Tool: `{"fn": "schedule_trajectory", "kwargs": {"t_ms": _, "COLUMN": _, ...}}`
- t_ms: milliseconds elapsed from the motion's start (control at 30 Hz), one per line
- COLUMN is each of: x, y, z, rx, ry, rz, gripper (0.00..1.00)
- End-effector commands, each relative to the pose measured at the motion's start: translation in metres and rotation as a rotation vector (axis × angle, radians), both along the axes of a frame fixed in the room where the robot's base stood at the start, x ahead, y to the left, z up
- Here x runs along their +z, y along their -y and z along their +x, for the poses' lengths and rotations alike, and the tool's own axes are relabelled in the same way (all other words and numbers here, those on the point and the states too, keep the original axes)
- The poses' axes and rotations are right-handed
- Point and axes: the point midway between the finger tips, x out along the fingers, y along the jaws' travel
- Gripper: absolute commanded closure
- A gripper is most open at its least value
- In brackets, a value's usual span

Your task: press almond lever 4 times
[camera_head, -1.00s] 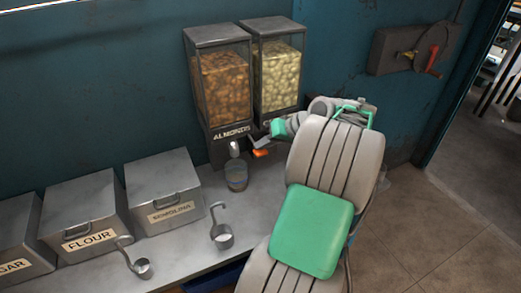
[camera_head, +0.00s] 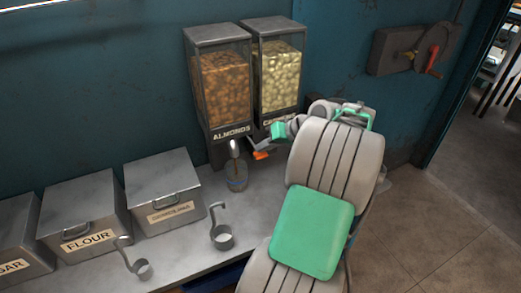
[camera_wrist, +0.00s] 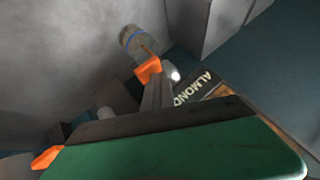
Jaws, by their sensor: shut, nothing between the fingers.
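The almond dispenser (camera_head: 222,88) stands against the wall, its clear bin full of brown nuts above an ALMONDS label. Its lever, with an orange tip (camera_head: 261,155), sticks out below the label; an orange tip on a grey bar also shows in the wrist view (camera_wrist: 148,70). A glass jar (camera_head: 237,178) stands under the metal spout (camera_head: 235,149). My gripper (camera_head: 278,129), green and grey, is shut and empty, right of and slightly above the orange tip. I cannot tell whether it touches the lever. My arm partly hides the area on its right.
A second dispenser (camera_head: 278,75) with pale nuts stands right beside the almonds. Lidded bins, including FLOUR (camera_head: 85,215), line the left counter. A wall box with a red crank (camera_head: 433,72) is at right.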

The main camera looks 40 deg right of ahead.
Motion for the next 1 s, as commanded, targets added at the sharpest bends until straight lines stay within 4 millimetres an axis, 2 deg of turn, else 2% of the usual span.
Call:
{"fn": "schedule_trajectory", "kwargs": {"t_ms": 600, "x": -0.006, "y": -0.001, "z": -0.001, "rx": 0.0, "ry": -0.003, "rz": 0.003, "gripper": 1.0}}
{"fn": "schedule_trajectory", "kwargs": {"t_ms": 1000, "x": 0.017, "y": -0.001, "z": 0.0, "rx": 0.001, "ry": -0.002, "rz": 0.003, "gripper": 1.0}}
